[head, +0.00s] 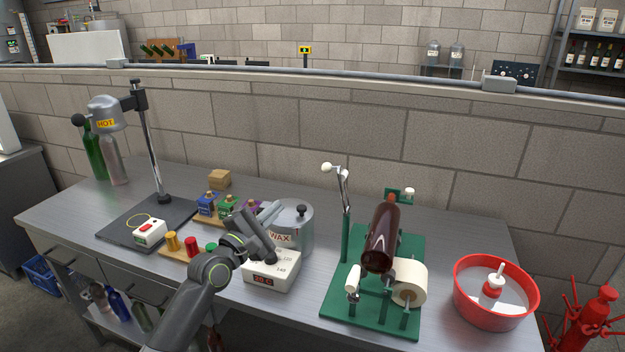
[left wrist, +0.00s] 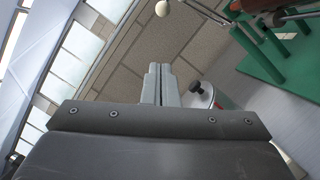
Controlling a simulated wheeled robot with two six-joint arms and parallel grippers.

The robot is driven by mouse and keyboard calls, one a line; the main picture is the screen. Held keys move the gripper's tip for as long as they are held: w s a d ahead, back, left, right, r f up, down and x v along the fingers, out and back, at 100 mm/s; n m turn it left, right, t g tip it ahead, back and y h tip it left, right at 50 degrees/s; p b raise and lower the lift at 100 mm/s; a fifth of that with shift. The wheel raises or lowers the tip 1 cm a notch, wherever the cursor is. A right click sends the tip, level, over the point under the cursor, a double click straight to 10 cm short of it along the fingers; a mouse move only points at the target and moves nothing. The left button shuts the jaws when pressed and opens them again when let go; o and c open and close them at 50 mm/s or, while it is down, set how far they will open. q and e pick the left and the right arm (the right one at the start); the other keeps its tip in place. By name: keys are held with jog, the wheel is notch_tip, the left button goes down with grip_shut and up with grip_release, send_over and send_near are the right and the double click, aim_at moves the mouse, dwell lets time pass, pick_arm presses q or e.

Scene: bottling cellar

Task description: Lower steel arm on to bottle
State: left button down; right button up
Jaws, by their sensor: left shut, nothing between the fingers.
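The steel arm (head: 344,188) is a bright bent lever with a white knob. It stands raised on a green post to the left of the bottle. The brown bottle (head: 381,240) lies tilted on the green stand (head: 338,305), its near end towards me. The arm is apart from the bottle. My left gripper (head: 268,212) is shut and empty in front of the wax pot, left of the stand. Its closed fingers show in the left wrist view (left wrist: 160,84), with the white knob (left wrist: 162,9) beyond them at the top. My right gripper is in neither view.
The wax pot (head: 298,231) with a black lid knob stands close behind my left gripper, with a white temperature box (head: 272,272) in front. A paper roll (head: 410,282) is on the stand's near right. A red basin (head: 490,310) stands farther right.

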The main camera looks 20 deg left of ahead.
pick_arm(q)
jog(key=s+d+r+p+x, duration=0.1)
jog(key=d+x, duration=0.1)
jog(key=x, duration=1.1)
jog(key=shift+r, duration=0.2)
jog(key=shift+d, duration=0.2)
